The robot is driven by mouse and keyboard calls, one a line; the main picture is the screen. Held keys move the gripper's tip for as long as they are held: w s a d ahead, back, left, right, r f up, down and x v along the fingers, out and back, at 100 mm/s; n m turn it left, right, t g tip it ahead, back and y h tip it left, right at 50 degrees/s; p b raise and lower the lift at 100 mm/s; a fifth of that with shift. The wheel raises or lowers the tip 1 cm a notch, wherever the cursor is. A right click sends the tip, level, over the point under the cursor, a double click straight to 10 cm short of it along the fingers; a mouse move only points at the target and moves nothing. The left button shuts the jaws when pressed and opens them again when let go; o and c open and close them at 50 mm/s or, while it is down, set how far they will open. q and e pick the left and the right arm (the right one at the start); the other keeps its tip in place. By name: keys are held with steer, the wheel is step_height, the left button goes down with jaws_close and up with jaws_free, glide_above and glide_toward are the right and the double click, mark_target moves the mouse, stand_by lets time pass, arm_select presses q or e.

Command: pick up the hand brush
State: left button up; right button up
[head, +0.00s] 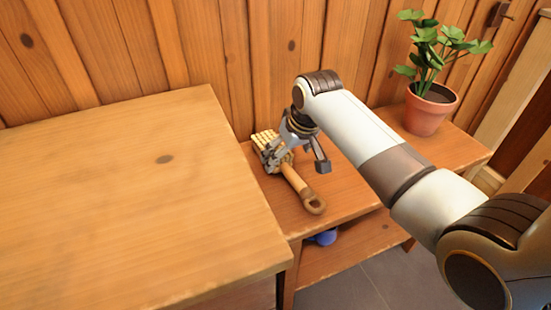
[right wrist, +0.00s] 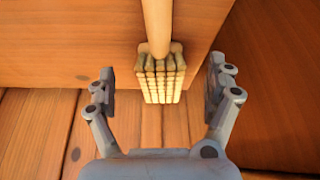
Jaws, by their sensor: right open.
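The hand brush (head: 301,190) lies on the lower wooden table, its pale bristles toward the wall and its wooden handle with a looped end toward the front. My right gripper (head: 296,165) is open at the bristle end and hides part of the brush head. In the right wrist view the brush (right wrist: 160,78) lies between the two spread fingers of the gripper (right wrist: 163,85), with a gap on each side. The handle runs out of the top of that view. My left gripper is not in view.
A higher wooden table (head: 130,190) stands close on the left. A potted plant (head: 427,110) stands on the lower table (head: 350,200) at the right, behind my right arm. A blue object (head: 324,237) sits on the shelf below. A plank wall closes the back.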

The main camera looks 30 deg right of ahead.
mark_target(285, 164)
steer(key=x, duration=0.1)
steer(key=b+x, duration=0.1)
steer(key=x, duration=0.1)
steer(key=b+x, duration=0.1)
steer(key=x, duration=0.1)
steer(key=shift+s+f, duration=0.15)
steer(key=shift+s, duration=0.15)
steer(key=c, duration=1.4)
